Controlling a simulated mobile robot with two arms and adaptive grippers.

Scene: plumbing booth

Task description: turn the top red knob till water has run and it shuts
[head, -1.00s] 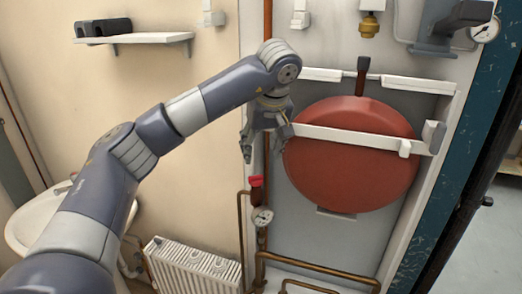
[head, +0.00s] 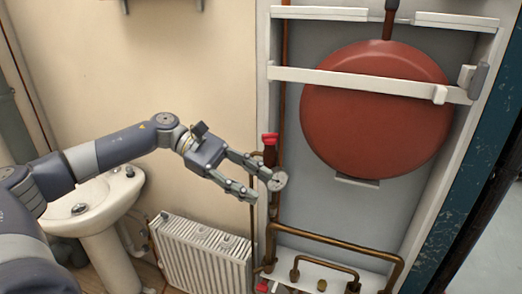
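The top red knob (head: 270,138) sits on a vertical copper pipe left of the red round tank. My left gripper (head: 261,184) is below and left of the knob, its two fingers apart and pointing right and down. Nothing shows between the fingers. The upper fingertip overlaps or nearly overlaps the round gauge (head: 279,181) in the picture; I cannot tell if they touch. A second red knob (head: 262,286) shows at the bottom edge. No running water is visible. My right gripper is not in view.
The red tank (head: 375,110) is behind a white bar (head: 360,82). A white radiator (head: 203,255) stands below my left gripper, and a sink (head: 95,203) is at the left. Copper pipes (head: 335,240) run low in the booth.

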